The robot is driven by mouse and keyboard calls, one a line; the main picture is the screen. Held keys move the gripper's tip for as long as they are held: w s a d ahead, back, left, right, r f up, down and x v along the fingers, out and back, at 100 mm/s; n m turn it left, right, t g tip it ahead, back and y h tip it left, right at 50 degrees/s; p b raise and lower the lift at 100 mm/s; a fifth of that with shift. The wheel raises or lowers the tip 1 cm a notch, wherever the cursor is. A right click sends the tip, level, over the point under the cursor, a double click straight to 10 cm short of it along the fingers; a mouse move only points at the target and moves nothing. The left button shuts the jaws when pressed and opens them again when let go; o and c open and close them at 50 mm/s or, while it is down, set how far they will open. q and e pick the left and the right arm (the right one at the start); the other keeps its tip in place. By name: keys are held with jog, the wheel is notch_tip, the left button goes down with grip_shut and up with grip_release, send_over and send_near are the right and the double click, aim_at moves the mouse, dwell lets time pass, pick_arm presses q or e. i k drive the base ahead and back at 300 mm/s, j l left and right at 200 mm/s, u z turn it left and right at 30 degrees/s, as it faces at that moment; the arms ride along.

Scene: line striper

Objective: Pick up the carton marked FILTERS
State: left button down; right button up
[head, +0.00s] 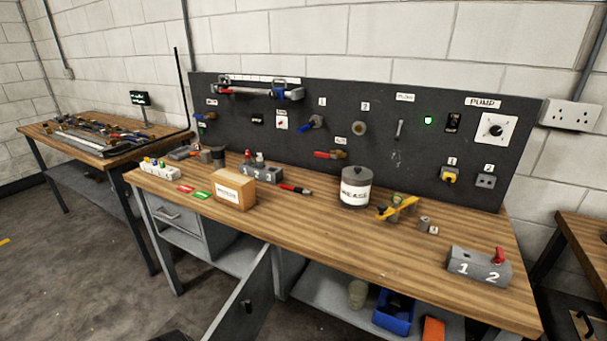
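A tan cardboard carton (234,190) with a white label on its front sits upright on the wooden top of the long workbench, left of the middle. The label's lettering is small and blurred, so I cannot read it for certain. It is the only carton that I can make out on the bench. Nothing holds it, and its front and top are clear to view. Neither of my grippers can be made out in the head view.
A grey block (261,172) marked 3 stands close behind the carton. Red and green tags (201,195) lie to its left, a red-black pen-like tool (295,189) to its right. A GREASE tin (355,187) stands farther right. A cabinet door (243,300) hangs open below the front edge.

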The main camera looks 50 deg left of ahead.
aim_at(233, 188)
jog(key=u, duration=2)
